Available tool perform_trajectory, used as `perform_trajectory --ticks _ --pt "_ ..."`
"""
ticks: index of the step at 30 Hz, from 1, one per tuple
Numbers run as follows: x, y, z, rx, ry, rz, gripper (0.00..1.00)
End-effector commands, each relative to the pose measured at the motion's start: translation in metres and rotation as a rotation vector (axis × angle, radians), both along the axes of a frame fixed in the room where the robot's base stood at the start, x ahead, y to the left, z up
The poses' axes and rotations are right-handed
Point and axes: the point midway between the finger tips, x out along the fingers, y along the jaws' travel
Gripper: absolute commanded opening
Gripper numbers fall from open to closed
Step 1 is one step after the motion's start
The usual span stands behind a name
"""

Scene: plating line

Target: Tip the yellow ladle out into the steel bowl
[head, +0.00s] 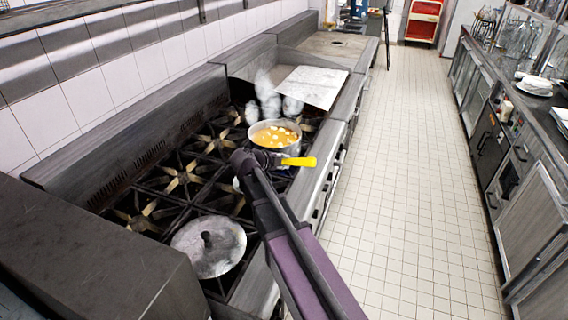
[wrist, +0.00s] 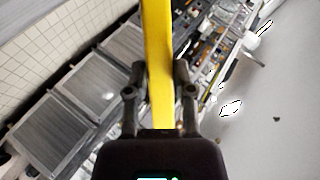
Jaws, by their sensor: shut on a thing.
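My gripper (head: 277,160) is shut on the yellow ladle (head: 300,161), whose handle end sticks out to the right, just in front of the pot in the head view. In the wrist view the ladle's yellow handle (wrist: 157,50) runs up between the two fingers of my gripper (wrist: 159,85). The ladle's scoop is hidden or out of frame, so I cannot tell what is in it. I cannot make out a steel bowl in either view. A metal pot (head: 299,141) of orange soup with pale pieces stands on the stove behind my gripper.
White steam (head: 266,95) rises by the pot. A round lid (head: 225,258) lies on the near burners of the black stove (head: 150,190). A tiled aisle (head: 410,170) is clear to the right. Plates (head: 535,86) and glassware stand on the right-hand counter.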

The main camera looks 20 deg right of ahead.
Motion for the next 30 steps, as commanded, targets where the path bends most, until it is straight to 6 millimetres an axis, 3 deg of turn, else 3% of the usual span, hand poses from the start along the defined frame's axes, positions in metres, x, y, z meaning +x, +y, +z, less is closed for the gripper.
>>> perform_trajectory --ticks 30 --pt "-0.012 0.004 -0.028 -0.076 -0.244 0.001 0.0"
